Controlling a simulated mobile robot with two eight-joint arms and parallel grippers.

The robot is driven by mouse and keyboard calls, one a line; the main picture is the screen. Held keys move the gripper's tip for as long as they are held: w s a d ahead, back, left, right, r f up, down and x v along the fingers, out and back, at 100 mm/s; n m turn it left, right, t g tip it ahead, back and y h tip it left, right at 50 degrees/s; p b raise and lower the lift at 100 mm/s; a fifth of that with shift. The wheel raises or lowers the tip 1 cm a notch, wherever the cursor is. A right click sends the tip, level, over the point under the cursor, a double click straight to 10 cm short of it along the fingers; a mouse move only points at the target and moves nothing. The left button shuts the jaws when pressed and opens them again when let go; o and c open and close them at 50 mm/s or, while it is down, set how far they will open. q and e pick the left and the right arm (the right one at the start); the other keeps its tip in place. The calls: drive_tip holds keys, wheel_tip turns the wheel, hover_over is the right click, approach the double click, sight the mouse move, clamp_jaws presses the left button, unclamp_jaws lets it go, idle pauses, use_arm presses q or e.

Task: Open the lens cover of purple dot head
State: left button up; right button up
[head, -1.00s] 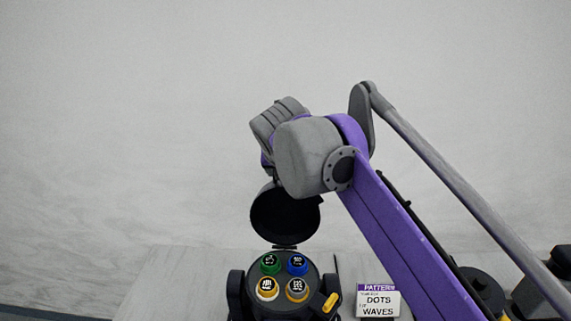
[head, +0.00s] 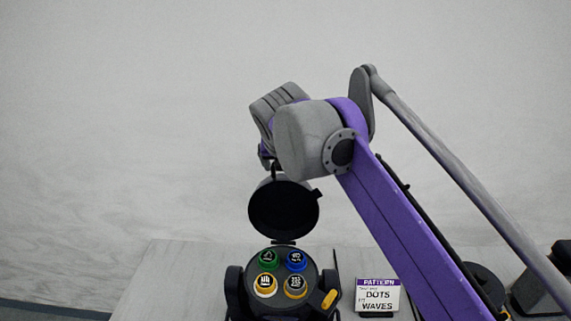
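A black par can head (head: 281,298) stands at the bottom centre of the head view, its round face upward. The face carries several coloured lenses: green, blue and two amber-ringed ones. Its round black lens cover (head: 284,210) stands open, raised from the far edge of the face. My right arm reaches over from the right. Only a small dark part of my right gripper (head: 273,168) shows below the wrist, by the cover's top edge; I cannot tell if it touches. Its fingers are mostly hidden. My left gripper is out of view. No purple dot marking is readable on this head.
A pattern card (head: 378,297) reading DOTS and WAVES stands right of the head. A yellow knob (head: 329,299) sits at the head's right side. Other dark equipment (head: 545,283) is at the lower right, partly behind my arm. The table's left part (head: 170,280) is clear.

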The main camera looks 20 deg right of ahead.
drive_tip(key=v, duration=1)
drive_tip(key=shift+s+r+p, duration=0.25)
drive_tip(key=shift+r+p, duration=0.05)
drive_tip(key=shift+r, duration=0.05)
drive_tip(key=shift+f, duration=0.1)
